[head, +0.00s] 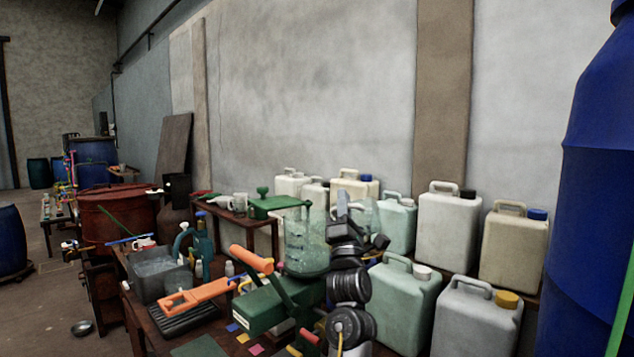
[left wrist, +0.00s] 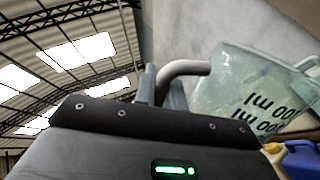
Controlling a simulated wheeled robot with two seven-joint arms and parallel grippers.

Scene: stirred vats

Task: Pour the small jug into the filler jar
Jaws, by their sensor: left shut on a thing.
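The small jug (head: 366,213) is clear with a grey handle, and most of it is hidden behind my left gripper (head: 344,208) in the head view. In the left wrist view the jug (left wrist: 238,88) shows dark volume marks, and my left gripper (left wrist: 160,88) is shut on its handle (left wrist: 188,67). Whether it holds liquid is hard to tell. The filler jar (head: 307,243) is a clear, ribbed cylinder under a green arm, just left of my gripper. The jug is beside the jar and apart from its top. My right gripper is not in view.
Several canisters (head: 447,232) stand on the right and behind the jar. A green device with an orange handle (head: 252,259) and an orange tool (head: 195,297) are in front. A grey basin (head: 160,275) stands on the left. A big blue barrel (head: 597,190) bounds the right.

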